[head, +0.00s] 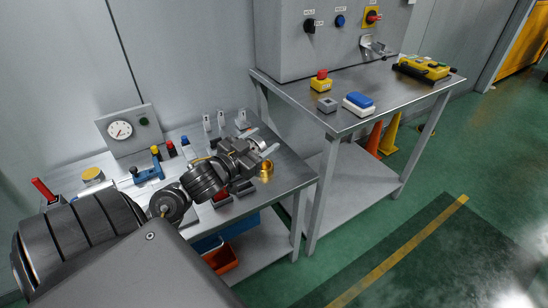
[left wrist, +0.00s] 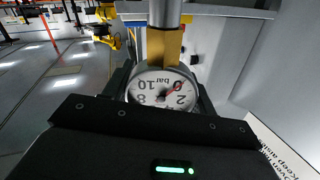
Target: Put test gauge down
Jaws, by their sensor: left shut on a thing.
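The test gauge (left wrist: 162,90) has a round white dial marked "bar" and a brass stem (left wrist: 164,47). In the left wrist view it sits between the dark fingers of my left gripper, with its dial facing the camera and its numbers upside down. The stem meets a grey cylinder at the top of that view; I cannot tell whether they are joined. In the head view my left gripper (head: 257,143) is above the right part of the low steel table (head: 292,178), shut on the gauge, which is mostly hidden there. My right gripper is not in view.
A panel with a dial (head: 121,131) stands at the table's back. Small coloured parts and a blue fixture (head: 148,174) crowd the tabletop. A brass ring-like part (head: 266,170) shows beside my gripper. A higher bench (head: 395,95) at right holds a blue-and-white block (head: 358,103).

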